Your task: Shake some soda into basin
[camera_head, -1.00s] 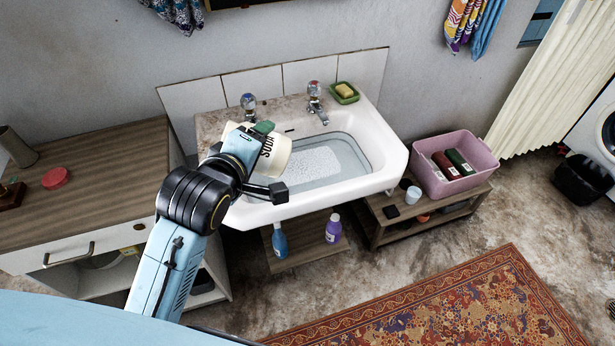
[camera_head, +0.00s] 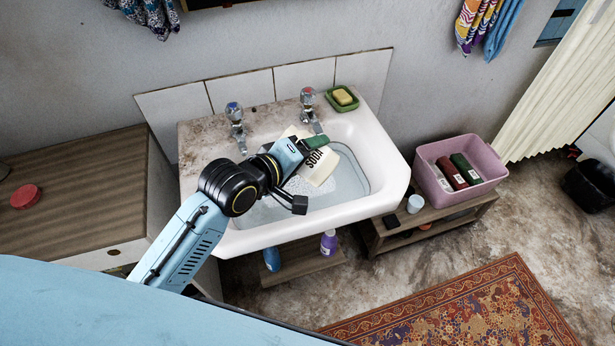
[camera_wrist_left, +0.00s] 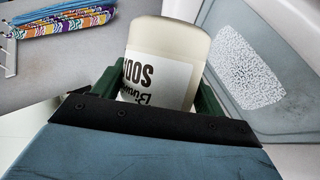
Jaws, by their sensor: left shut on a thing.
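The white basin (camera_head: 385,150) stands against the wall and holds water with a white speckled patch, which also shows in the left wrist view (camera_wrist_left: 240,70). My left gripper (camera_head: 312,146) is shut on the cream soda container (camera_head: 322,166), labelled SODA, and holds it tilted over the basin. In the left wrist view the soda container (camera_wrist_left: 165,55) sits between the green fingers. Whether anything is falling from it cannot be seen. My right gripper is not in view.
Two taps (camera_head: 236,122) (camera_head: 309,105) stand at the basin's back, beside a green soap dish (camera_head: 341,98). A wooden cabinet (camera_head: 80,180) is at left. A pink tub (camera_head: 475,195) sits on a low bench at right. The rug lies in front.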

